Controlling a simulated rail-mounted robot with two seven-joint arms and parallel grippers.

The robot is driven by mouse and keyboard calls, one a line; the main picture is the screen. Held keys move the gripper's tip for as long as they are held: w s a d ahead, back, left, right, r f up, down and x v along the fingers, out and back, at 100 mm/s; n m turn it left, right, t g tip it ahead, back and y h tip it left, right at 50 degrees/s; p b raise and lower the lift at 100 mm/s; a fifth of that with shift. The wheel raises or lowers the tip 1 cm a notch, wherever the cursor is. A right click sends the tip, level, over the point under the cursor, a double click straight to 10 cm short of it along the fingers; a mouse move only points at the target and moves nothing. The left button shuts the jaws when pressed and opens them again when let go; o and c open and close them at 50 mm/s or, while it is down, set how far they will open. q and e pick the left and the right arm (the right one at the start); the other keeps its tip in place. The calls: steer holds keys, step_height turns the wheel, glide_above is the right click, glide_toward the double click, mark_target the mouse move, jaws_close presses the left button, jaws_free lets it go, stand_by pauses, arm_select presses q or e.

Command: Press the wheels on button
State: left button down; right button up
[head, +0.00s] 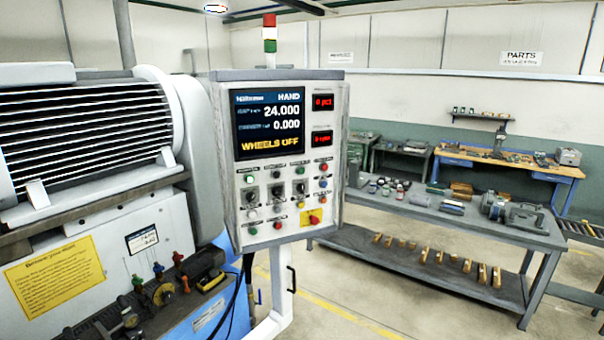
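The control panel (230,190) of the grinder stands upright in the middle of the head view, on a white post. Its screen (268,122) reads HAND, 24.000, 0.000 and WHEELS OFF. Below the screen are rows of small buttons and black selector switches. A green button (250,179) is at the upper left of these rows, and a red button (324,167) is at the upper right. A red knob on a yellow plate (311,217) is at the lower right. The button labels are too small to read, so I cannot tell which is wheels on. Neither gripper is in view.
The white grinder (90,130) with slatted cover fills the left. Small coloured-knob valves (160,285) sit at its front. A grey workbench (420,205) with parts stands at the right, and a wooden-topped bench (510,165) behind it. The floor (370,300) between panel and bench is clear.

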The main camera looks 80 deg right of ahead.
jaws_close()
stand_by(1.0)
